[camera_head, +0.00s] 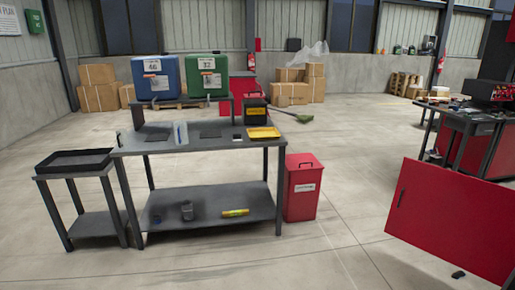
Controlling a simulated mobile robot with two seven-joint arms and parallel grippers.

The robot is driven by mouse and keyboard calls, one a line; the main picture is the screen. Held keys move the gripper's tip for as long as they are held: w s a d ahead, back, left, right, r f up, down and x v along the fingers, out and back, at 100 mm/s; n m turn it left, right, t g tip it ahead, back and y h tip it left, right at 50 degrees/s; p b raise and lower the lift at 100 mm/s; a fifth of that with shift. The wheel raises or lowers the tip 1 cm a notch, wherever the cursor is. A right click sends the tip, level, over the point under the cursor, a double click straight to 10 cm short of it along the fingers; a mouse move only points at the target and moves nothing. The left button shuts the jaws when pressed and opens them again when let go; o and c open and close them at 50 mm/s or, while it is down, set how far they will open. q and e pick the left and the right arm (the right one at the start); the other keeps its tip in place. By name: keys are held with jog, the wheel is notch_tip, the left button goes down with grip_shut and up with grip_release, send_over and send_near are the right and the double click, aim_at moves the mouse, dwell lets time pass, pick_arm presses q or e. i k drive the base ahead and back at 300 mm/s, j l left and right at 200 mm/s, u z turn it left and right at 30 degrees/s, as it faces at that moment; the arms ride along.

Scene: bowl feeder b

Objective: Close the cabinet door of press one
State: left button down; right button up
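A flat red door panel (450,222) stands at the lower right, with a small dark handle near its left edge. It looks like a cabinet door standing open, though its hinge side runs out of the picture at the right. The cabinet body of the press is not in view. Neither of my grippers shows in the head view.
A grey workbench (205,143) with a yellow tray (263,133) stands at centre left, beside a small table with a black tray (75,161). A red bin (302,188) stands right of the bench. Open floor (345,200) lies between bin and door.

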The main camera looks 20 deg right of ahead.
aim_at(468, 222)
jog(key=i+j+z, duration=0.15)
jog(key=i+z, duration=0.25)
jog(key=i, duration=0.85)
jog(key=i+l+z, duration=0.1)
jog(key=i+z, duration=0.2)
jog(key=i, duration=0.25)
jog(key=i+j+z, duration=0.1)
jog(key=i+z, duration=0.2)
jog(key=i, duration=0.25)
jog(key=i+u, duration=0.15)
jog(key=u, duration=8.15)
